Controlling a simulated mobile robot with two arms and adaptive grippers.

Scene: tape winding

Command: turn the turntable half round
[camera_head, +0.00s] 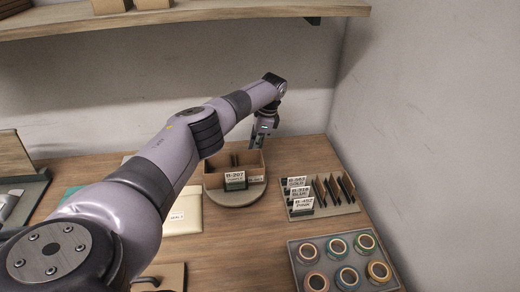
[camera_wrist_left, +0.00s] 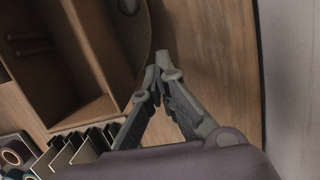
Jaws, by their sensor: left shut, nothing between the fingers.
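The turntable (camera_head: 237,199) is a round grey disc on the wooden table, below the centre of the head view. An open wooden box (camera_head: 215,178) with inner dividers and small labelled cards on its front stands on it. My left gripper (camera_head: 262,140) points down at the far right side of the box. In the left wrist view its fingertips (camera_wrist_left: 164,66) are together and empty, beside the rim of the turntable (camera_wrist_left: 136,35). I cannot tell whether they touch the rim. The box (camera_wrist_left: 75,60) fills the left of that view. My right gripper is not in view.
A rack (camera_head: 325,208) with labelled cards and dark upright plates stands right of the turntable. A grey tray (camera_head: 297,262) of several tape rolls lies in front. A cream envelope (camera_head: 185,215) lies to the left. Walls (camera_head: 430,130) close the back and right; a shelf (camera_head: 200,22) hangs above.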

